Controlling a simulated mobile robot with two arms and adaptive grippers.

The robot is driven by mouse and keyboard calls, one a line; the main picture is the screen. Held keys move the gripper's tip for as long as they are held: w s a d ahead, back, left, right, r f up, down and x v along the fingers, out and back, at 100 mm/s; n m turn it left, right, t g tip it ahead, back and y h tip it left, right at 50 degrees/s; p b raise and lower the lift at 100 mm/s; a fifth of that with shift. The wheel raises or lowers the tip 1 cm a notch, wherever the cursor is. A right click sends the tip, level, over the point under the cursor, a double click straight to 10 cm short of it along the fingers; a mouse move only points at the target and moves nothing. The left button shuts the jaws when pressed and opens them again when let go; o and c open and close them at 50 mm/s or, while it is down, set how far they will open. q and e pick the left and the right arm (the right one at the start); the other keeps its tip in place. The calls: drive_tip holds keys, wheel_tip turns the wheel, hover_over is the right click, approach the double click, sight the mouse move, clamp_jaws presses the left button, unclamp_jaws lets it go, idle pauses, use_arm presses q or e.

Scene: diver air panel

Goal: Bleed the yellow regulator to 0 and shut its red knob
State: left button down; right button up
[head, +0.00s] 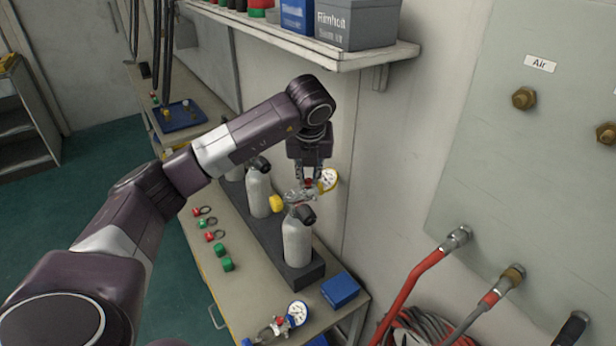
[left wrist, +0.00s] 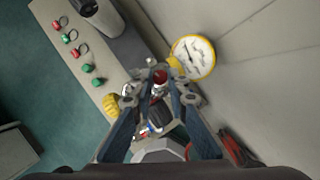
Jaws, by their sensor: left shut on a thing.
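The yellow regulator sits at the top of the front grey cylinder (head: 297,240). Its yellow-rimmed gauge (head: 328,180) faces up beside my left gripper and shows larger in the left wrist view (left wrist: 193,57); I cannot read the needle surely. Its yellow knob (head: 276,203) sticks out on the other side. My left gripper (head: 308,182) points down over the regulator. Its fingers are shut on the small red knob (left wrist: 160,76), which shows between the fingertips. The fingers hide part of the regulator body. My right gripper is out of view.
A blue-gauged regulator (head: 298,314) lies at the bench's near end, by a blue box (head: 340,290). Red and green caps (head: 227,264) lie left of the cylinders. A shelf (head: 345,58) overhangs behind; a wall panel (head: 540,150) with red hoses (head: 415,280) stands right.

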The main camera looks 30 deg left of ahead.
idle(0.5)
use_arm(q)
drive_tip(key=c, duration=1.9)
unclamp_jaws()
drive_tip(key=shift+s+d+r, duration=0.1)
drive_tip(key=shift+d+r, duration=0.05)
drive_tip(key=shift+r, duration=0.35)
drive_tip(key=s+d, duration=0.2)
drive_tip(key=s, duration=0.1)
drive_tip(key=s+d, duration=0.2)
drive_tip(key=s, duration=0.1)
drive_tip(key=s+d, duration=0.3)
drive_tip(key=s, duration=0.1)
